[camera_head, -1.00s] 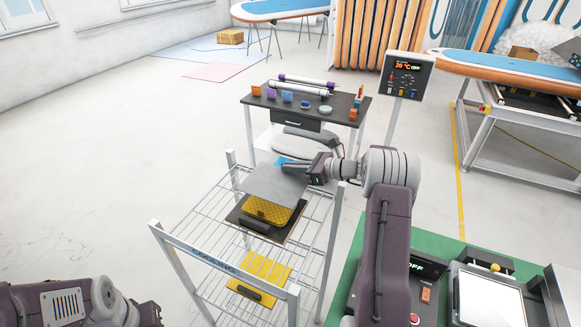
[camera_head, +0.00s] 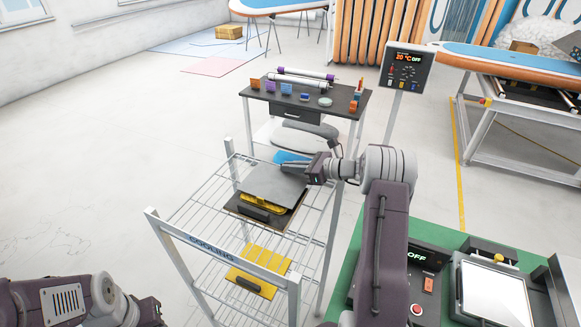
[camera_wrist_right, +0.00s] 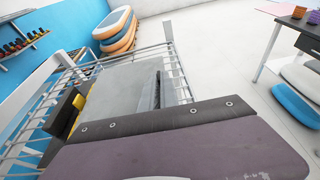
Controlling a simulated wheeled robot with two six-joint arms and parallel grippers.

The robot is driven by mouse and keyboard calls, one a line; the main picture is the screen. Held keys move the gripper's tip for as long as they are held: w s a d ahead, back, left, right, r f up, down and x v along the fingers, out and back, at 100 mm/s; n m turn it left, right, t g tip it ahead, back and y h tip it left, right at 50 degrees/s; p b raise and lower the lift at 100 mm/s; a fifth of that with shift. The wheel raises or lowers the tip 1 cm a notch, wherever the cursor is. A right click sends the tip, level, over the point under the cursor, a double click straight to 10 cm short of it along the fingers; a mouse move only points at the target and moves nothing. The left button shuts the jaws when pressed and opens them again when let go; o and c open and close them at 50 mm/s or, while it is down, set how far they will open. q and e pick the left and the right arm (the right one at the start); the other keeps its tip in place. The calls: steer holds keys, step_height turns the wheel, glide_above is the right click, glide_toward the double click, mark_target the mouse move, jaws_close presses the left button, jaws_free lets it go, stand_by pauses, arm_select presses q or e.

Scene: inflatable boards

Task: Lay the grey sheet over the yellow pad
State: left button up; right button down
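The grey sheet (camera_head: 270,182) lies over the yellow pad (camera_head: 264,203), nearly level, with the pad's yellow front edge showing below it. The pad rests on a dark board (camera_head: 238,212) on the upper shelf of the wire rack. My right gripper (camera_head: 292,168) is at the sheet's far right edge and looks shut on it; the exact grip is hard to see. In the right wrist view the sheet (camera_wrist_right: 125,92) spreads beyond the gripper, with a dark finger near its right edge and some yellow at left. My left arm shows at lower left; its fingers are out of view.
The wire rack (camera_head: 222,248) marked COOLING has another yellow pad (camera_head: 258,268) on its lower shelf. A dark table (camera_head: 335,107) with small items stands behind. A green-topped bench (camera_head: 440,243) with a press is at right. The floor at left is clear.

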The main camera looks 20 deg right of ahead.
steer(key=shift+f+b, duration=0.35)
steer(key=shift+f, duration=0.1)
stand_by(0.6)
steer(key=c, duration=1.5)
jaws_free()
steer(key=shift+c, duration=0.2)
steer(key=shift+s+d, duration=0.15)
steer(key=b+v, duration=0.3)
steer(key=v, duration=0.5)
steer(key=shift+s+d+r, duration=0.2)
steer(key=shift+s, duration=0.05)
steer(key=shift+w, duration=0.1)
